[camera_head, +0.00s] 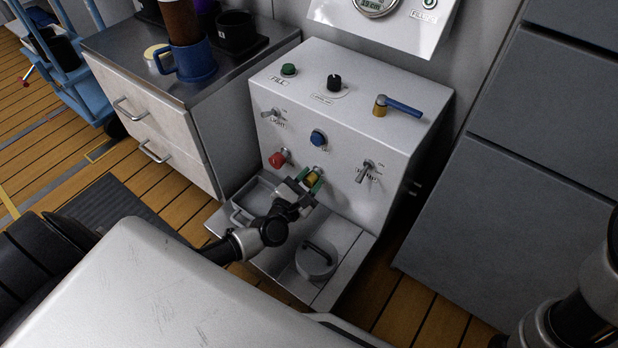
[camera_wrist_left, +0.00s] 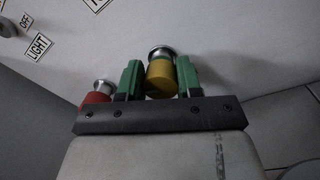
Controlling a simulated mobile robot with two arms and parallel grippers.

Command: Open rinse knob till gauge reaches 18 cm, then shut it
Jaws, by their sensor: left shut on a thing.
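My left gripper (camera_head: 311,181) is at the lower front of the grey panel box (camera_head: 378,135), its green fingers shut on a yellow knob (camera_head: 314,176). In the left wrist view the yellow knob (camera_wrist_left: 160,80) sits between the green fingers (camera_wrist_left: 158,82). Any label at this knob is hidden, so I cannot tell whether it is the rinse knob. A round gauge (camera_head: 374,5) shows at the top edge, partly cut off; its digits are too small to read surely. Only part of my right arm shows at the lower right; its gripper is out of view.
A blue-handled lever (camera_head: 397,105) and green button (camera_head: 289,70) are on top. A tray (camera_head: 330,283) with a lidded pot (camera_head: 316,260) juts out below.

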